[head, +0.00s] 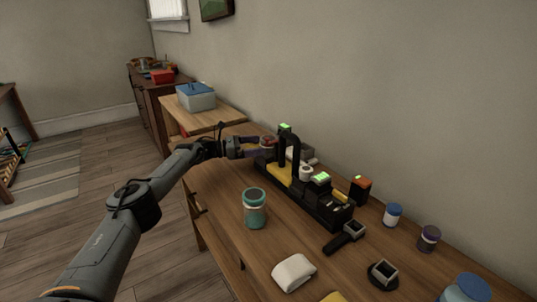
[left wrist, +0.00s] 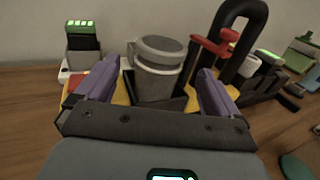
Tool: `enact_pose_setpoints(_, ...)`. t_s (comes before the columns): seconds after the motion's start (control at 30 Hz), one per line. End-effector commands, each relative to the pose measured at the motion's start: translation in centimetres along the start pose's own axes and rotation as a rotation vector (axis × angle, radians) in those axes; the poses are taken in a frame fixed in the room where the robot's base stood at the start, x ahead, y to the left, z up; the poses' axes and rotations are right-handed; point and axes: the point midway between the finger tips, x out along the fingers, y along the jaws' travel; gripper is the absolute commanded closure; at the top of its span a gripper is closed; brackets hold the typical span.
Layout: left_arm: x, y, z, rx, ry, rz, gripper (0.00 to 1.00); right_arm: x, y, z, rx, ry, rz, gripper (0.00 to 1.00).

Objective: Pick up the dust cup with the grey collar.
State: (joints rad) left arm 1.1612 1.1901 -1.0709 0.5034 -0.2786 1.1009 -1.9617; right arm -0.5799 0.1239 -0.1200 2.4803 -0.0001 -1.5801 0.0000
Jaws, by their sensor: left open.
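The grey dust cup (left wrist: 158,65), with a grey collar and lid, stands in a dark slot of the tool dock (left wrist: 165,102) in the left wrist view. My left gripper (left wrist: 157,85) is open, with its purple fingers to either side of the cup and gaps on both sides. In the head view my left gripper (head: 258,146) is at the far end of the black dock (head: 328,213), and the cup there is mostly hidden by the fingers. My right gripper is not in view.
A teal-collared cup (head: 255,210) stands at the bench's near edge. A white cloth (head: 293,272), a blue-lidded jar (head: 392,215) and a purple-lidded jar (head: 429,239) are on the bench to the right. A black arch (left wrist: 240,40) and red clip (left wrist: 210,48) rise beside the cup.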

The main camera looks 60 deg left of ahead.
Motion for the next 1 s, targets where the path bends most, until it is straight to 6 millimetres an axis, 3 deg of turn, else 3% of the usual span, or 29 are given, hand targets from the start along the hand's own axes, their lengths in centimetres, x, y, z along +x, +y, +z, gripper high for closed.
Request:
enact_pose_setpoints(0.3, 2.5, 0.1, -0.1, 0.001, -0.002, -0.001, 0.04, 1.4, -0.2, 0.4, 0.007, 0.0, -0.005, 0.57)
enact_pose_setpoints(0.67, 2.7, 0.1, 0.1, 0.001, -0.001, 0.0, 0.06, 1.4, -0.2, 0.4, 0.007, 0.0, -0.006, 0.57)
enact_pose_setpoints(1.0, 2.7, 0.1, 0.0, 0.001, -0.001, 0.0, 0.58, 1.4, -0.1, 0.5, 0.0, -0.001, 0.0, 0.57)
